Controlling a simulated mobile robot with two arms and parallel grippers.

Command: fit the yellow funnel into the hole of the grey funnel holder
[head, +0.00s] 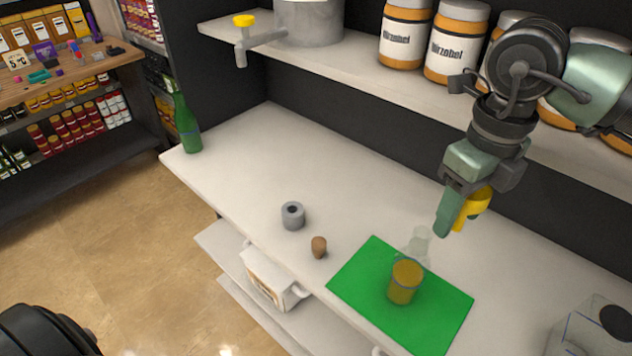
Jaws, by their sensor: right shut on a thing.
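The yellow funnel (477,204) is in my right gripper (455,215), above the counter at the right. The gripper's fingers point down and partly hide the funnel. The grey funnel holder (292,216), a short cylinder with a dark hole in its top, stands upright on the white counter near its front edge, apart from the gripper and well to its left. My left gripper is not in view.
A brown stopper (319,247) stands beside the holder. A green bottle (185,122) stands at the far left end. A shelf (352,68) with jars overhangs the back.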

